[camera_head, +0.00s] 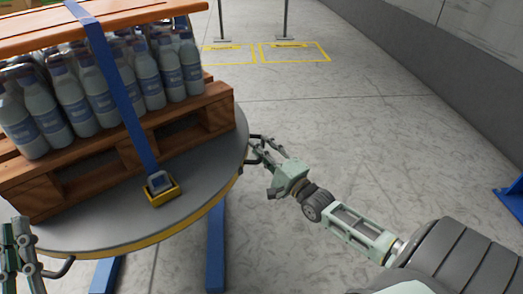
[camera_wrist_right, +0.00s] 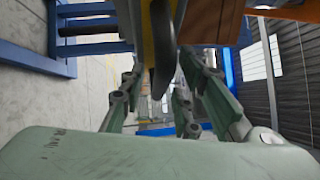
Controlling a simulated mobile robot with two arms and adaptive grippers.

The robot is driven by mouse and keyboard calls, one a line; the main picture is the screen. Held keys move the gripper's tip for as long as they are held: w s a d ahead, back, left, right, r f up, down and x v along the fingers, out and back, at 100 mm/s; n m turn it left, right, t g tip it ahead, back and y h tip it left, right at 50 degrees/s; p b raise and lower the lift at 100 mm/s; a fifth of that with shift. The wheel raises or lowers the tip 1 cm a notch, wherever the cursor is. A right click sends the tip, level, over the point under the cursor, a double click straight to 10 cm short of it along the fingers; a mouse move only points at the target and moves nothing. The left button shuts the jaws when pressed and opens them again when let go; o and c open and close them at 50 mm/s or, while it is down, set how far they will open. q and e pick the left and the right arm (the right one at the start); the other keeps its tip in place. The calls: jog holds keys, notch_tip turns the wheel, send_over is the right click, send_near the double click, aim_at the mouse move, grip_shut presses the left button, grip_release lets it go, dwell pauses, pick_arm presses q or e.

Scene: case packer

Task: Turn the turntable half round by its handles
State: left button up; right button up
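The round grey turntable (camera_head: 190,200) with a yellow rim fills the left of the head view. It bears a wooden pallet (camera_head: 130,150) of bottles. One dark handle (camera_head: 253,157) sticks out from its right edge. My right gripper (camera_head: 259,147) is at this handle. In the right wrist view, the black handle (camera_wrist_right: 162,50) lies between the spread fingers (camera_wrist_right: 158,95), with gaps beside it. Another dark handle (camera_head: 58,270) is at the near left edge. My left gripper (camera_head: 18,245) is beside it, cut off by the picture edge; its grip is unclear.
A blue strap (camera_head: 122,95) with a yellow buckle (camera_head: 161,190) runs over the bottles (camera_head: 95,88). Blue legs (camera_head: 215,245) stand under the turntable. A blue frame (camera_head: 511,205) is at the right edge. The grey floor (camera_head: 350,130) is clear to the right.

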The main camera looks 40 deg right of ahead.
grip_shut()
jog(key=shift+f, duration=0.1)
jog(key=shift+d+f, duration=0.1)
